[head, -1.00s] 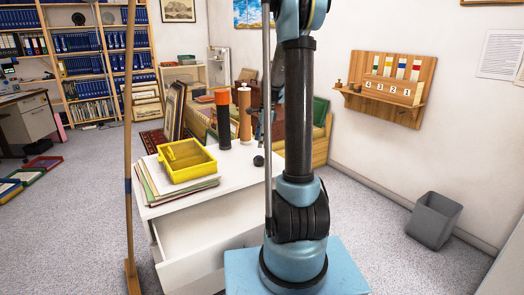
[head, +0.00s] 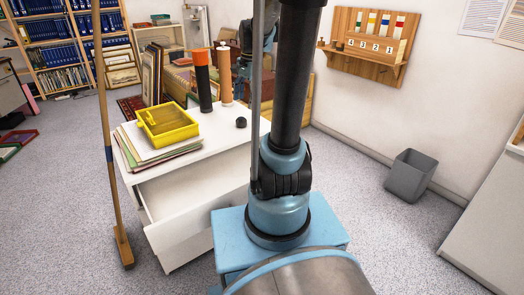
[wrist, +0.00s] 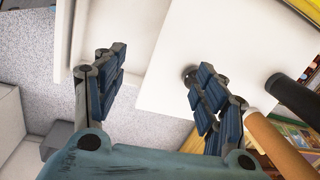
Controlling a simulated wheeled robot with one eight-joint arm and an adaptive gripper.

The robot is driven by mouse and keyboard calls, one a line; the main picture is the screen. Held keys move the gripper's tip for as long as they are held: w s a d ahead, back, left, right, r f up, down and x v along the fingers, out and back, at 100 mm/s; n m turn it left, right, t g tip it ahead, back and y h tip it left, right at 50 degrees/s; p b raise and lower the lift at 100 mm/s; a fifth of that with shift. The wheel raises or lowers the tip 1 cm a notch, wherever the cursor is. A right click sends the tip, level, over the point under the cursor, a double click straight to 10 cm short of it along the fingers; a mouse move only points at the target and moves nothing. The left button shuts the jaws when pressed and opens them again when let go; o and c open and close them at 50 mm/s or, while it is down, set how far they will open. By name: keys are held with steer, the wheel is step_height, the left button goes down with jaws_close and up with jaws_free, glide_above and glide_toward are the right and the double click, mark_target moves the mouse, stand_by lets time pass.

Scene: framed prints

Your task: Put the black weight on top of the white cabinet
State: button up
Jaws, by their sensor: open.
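The black weight (head: 241,122) is a small dark round thing resting on the top of the white cabinet (head: 220,139), near its right side. In the wrist view the weight (wrist: 189,74) shows beside the right-hand finger, which partly covers it. My gripper (wrist: 155,85) is open, with its two blue-padded fingers wide apart over the cabinet's white surface (wrist: 235,40). I cannot tell whether a finger touches the weight. In the head view my arm hides the fingers. The cabinet's upper drawer (head: 195,188) is pulled out.
A yellow box (head: 168,124) sits on stacked papers (head: 150,150) on the cabinet's left. A black mill with an orange top (head: 203,80) and an orange-brown mill (head: 225,75) stand behind. A wooden pole (head: 105,130) is at left, a grey bin (head: 410,175) at right.

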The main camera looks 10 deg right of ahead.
steer(key=s+f+n, duration=0.3)
steer(key=s+n, duration=0.1)
steer(key=s, duration=0.4)
steer(key=s+f+n+t, duration=0.1)
steer(key=s+f+n, duration=0.2)
steer(key=s, duration=0.5)
steer(key=s+f+n+h, duration=0.1)
steer(key=s+f+n, duration=0.2)
steer(key=s+n, duration=0.2)
steer(key=s, duration=0.3)
steer(key=shift+d+f+t, duration=0.3)
steer(key=shift+d, duration=0.05)
steer(key=shift+s, duration=0.15)
